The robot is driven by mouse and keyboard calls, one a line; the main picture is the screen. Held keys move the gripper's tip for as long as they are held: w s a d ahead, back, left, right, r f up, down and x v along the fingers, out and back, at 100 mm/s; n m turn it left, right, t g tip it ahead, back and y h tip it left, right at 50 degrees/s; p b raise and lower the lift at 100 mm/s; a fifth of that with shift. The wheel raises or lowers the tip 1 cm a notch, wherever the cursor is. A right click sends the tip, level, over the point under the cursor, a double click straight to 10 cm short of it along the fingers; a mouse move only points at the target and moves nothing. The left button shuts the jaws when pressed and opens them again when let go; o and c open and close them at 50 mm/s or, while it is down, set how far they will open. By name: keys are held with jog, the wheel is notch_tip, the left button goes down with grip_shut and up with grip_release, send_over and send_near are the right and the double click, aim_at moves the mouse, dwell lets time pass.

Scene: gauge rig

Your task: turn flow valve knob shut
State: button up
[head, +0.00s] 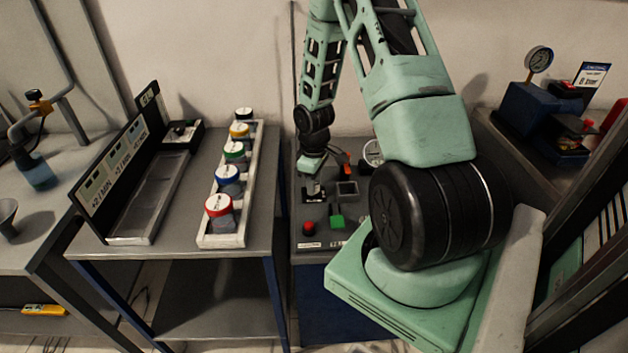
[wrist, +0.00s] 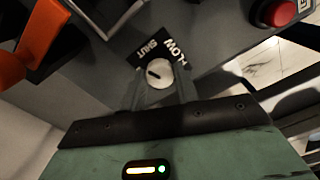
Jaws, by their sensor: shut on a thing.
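The flow valve knob (wrist: 160,75) is a small pale round knob with a dark pointer mark. The mark lies on its upper left, nearer the word SHUT than FLOW on the black label plate (wrist: 150,48); I cannot tell whether it lines up exactly. My gripper (wrist: 160,92) is shut on the knob, with its grey fingers at either side. In the head view my gripper (head: 313,187) is down at the black plate on the grey rig top, and the knob is hidden there.
A red button (head: 308,228) and a green block (head: 337,216) stand close in front of my gripper. An orange-red handle (head: 346,160) rises behind, right. A white rack (head: 222,239) with several coloured-lid jars stands on the table to the left.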

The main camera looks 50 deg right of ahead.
jog(key=shift+w+m, duration=0.1)
jog(key=shift+m, duration=1.9)
jog(key=o, duration=1)
jog(key=shift+c, duration=0.2)
jog(key=shift+r, duration=0.15)
notch_tip(320, 180, up, 17)
